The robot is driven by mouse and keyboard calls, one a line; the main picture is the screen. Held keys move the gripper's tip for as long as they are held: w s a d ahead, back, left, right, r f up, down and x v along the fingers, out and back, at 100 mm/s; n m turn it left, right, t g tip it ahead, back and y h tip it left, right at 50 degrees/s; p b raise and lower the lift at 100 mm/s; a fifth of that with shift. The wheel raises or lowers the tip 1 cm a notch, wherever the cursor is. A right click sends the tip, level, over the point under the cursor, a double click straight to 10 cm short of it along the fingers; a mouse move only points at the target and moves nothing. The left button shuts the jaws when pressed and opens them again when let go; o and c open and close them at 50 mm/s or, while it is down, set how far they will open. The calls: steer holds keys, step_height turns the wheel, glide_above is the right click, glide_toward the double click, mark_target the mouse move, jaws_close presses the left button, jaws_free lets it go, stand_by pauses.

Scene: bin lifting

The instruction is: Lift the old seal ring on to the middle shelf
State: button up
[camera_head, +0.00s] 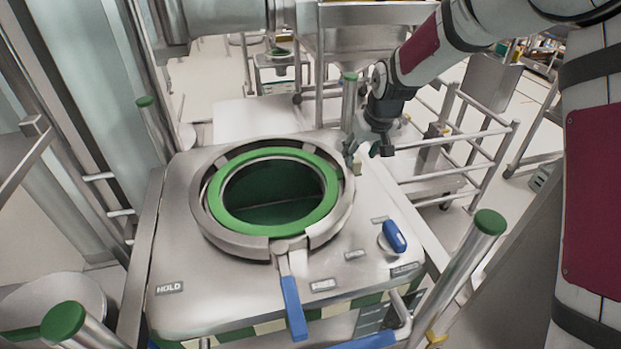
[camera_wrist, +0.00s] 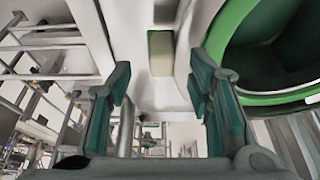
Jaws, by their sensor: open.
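A green ring (camera_head: 270,229), which looks like the seal ring, lies around the round opening in the steel machine top (camera_head: 190,285). A metal clamp band (camera_head: 232,239) surrounds it. The ring also shows at the upper right of the wrist view (camera_wrist: 228,32). My gripper (camera_head: 369,150) is open and empty, pointing down to the right of the ring, apart from it, over the far right part of the top. Its two fingers stand apart in the wrist view (camera_wrist: 160,92). A small green and cream block (camera_wrist: 160,53) shows between and beyond them. I cannot tell which surface is the middle shelf.
A blue-handled lever (camera_head: 294,308) sticks out at the front of the clamp band. A blue knob (camera_head: 395,236) sits at the right. Green-capped posts (camera_head: 489,223) stand around the machine. A railed metal cart (camera_head: 470,160) is to the right.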

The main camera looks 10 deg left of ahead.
mark_target(356, 159)
steer(key=p+x, duration=0.1)
steer(key=x, duration=0.3)
steer(key=shift+w+a+f, duration=0.2)
steer(key=shift+w+f, duration=0.1)
jaws_close()
